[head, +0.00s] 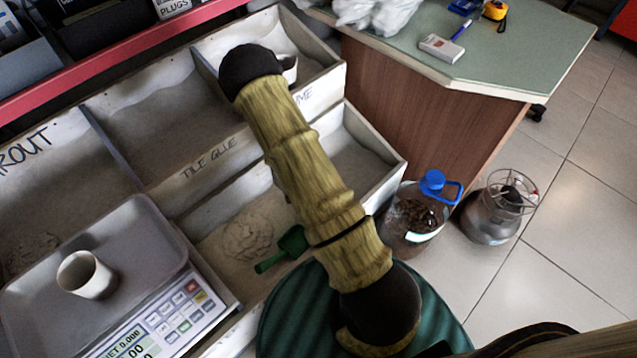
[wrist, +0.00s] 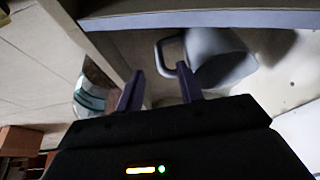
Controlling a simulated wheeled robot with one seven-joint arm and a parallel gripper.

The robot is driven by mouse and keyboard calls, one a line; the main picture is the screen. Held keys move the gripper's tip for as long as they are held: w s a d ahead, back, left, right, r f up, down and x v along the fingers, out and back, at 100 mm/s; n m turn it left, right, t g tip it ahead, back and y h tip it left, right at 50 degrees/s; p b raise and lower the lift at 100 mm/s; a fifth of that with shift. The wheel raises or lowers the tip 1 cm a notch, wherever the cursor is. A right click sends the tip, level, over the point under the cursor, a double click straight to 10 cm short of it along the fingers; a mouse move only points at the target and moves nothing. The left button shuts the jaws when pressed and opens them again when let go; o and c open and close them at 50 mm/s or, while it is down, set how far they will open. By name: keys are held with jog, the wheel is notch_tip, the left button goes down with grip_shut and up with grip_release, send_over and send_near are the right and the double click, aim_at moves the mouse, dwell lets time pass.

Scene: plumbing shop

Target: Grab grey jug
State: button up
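The grey jug (wrist: 220,58) shows in the wrist view, inside a pale bin, with its handle toward the left. My gripper (wrist: 160,73) is open, with two dark fingers apart. The handle lies just beyond the fingertips, close to the right one; I cannot tell whether they touch. Nothing is held. In the head view only a pale edge of what looks like the jug (head: 290,68) shows beside the end of my arm, in the back right bin compartment. My arm hides the gripper and most of the jug there.
Bin dividers (head: 210,165) stand around the compartment. A scale tray (head: 130,225) holds a pale cup (head: 87,274) at left. A green scoop (head: 285,248) lies in a front bin. A blue-capped bottle (head: 415,215) and gas burner (head: 497,210) stand on the floor at right.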

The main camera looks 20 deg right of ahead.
jog(key=b+x, duration=0.2)
jog(key=x, duration=0.3)
jog(key=shift+w+d+f, duration=0.1)
jog(key=shift+f, duration=0.3)
jog(key=shift+c, duration=0.3)
jog(key=shift+r, duration=0.1)
grip_shut()
